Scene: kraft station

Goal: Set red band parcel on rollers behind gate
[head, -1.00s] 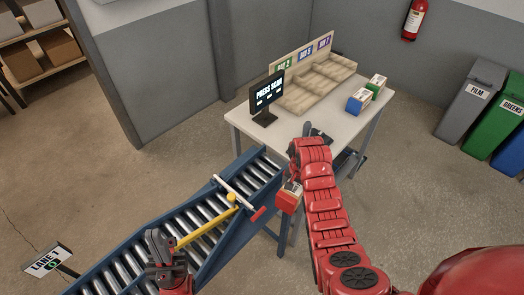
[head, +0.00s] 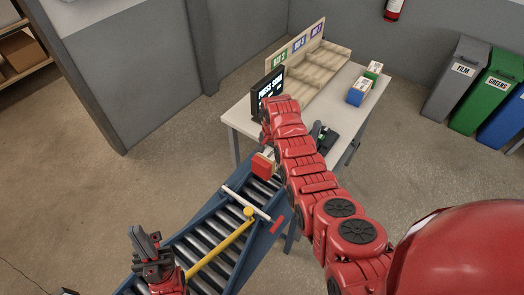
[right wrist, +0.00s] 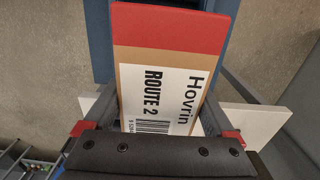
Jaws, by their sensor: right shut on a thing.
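The red band parcel (head: 263,165) hangs from my right gripper above the far end of the rollers (head: 206,236). In the right wrist view the parcel (right wrist: 172,30) shows a red band and a white "Hovrin ROUTE 2" label. My right gripper (right wrist: 160,112) is shut on it, a finger on each side.
A white table (head: 236,118) stands beyond the conveyor with a dark screen (head: 268,90), a sorting rack (head: 320,72), small boxes (head: 358,94) and a dark device (head: 325,138). Bins (head: 455,80) stand at right. The floor at left is clear.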

